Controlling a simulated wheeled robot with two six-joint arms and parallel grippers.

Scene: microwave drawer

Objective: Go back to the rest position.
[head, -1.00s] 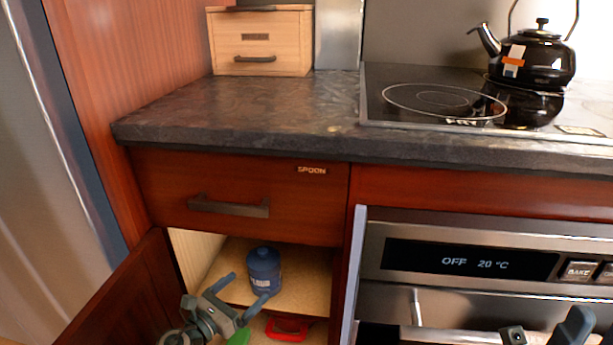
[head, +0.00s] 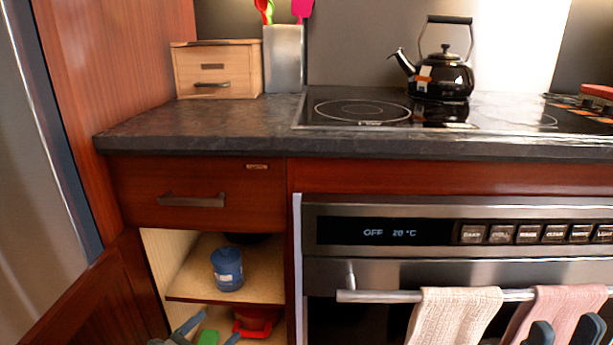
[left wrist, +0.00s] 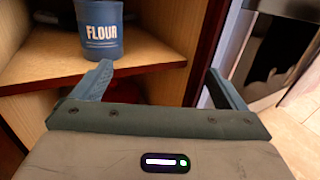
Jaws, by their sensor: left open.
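My left gripper (head: 208,332) is at the bottom of the head view, in front of the open cabinet. Its fingers are spread and empty, as the left wrist view (left wrist: 165,85) also shows. My right gripper (head: 565,332) is at the bottom right, in front of the oven towels, with its two fingers apart and nothing seen between them. A blue canister (head: 228,268) stands upright on the cabinet shelf (head: 200,298). In the left wrist view the canister (left wrist: 98,30), marked FLOUR, is beyond the left finger and apart from it.
The cabinet door (head: 100,295) stands open at the left. Red and green items (head: 254,322) are below the shelf. The drawer (head: 195,193) above is shut. Towels (head: 455,315) hang on the oven handle (head: 380,297). A kettle (head: 440,80) stands on the stove.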

